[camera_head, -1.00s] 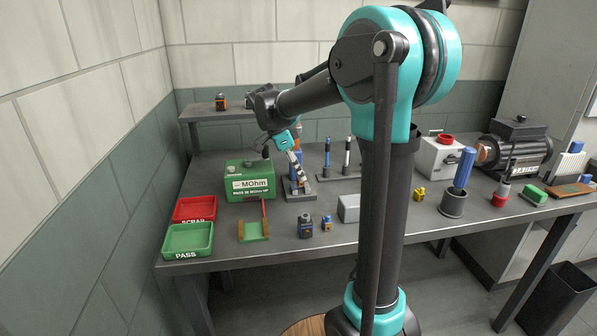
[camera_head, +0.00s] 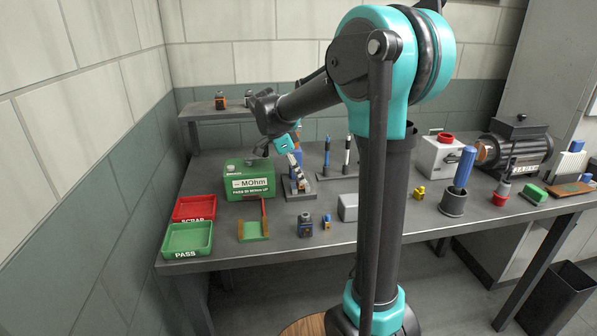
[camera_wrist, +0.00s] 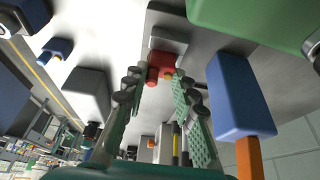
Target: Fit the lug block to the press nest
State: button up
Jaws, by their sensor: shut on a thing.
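My gripper (camera_wrist: 157,77) shows in the wrist view with its green-padded fingers on both sides of a small red block (camera_wrist: 160,67), likely the lug block. It is shut on this block. A pale grey block (camera_wrist: 168,39) lies just beyond the red one; I cannot tell whether they touch. In the head view my gripper (camera_head: 285,145) is over the back of the bench, above the likely press (camera_head: 300,189), a grey base with a striped lever and a blue body. The blue body (camera_wrist: 237,92) with an orange rod is right of my fingers in the wrist view. The nest cannot be made out.
The green MOhm meter (camera_head: 249,181) stands close left of the press. Red SCRAP (camera_head: 194,208) and green PASS (camera_head: 187,240) trays are at the front left. Upright tools (camera_head: 327,155) stand right of the press.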

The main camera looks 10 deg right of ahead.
jog(key=shift+f, duration=0.55)
jog(key=shift+f, duration=0.15)
dwell(0.4)
jog(key=o, duration=1.1)
jog(key=shift+o, duration=0.2)
jog(key=v, duration=1.2)
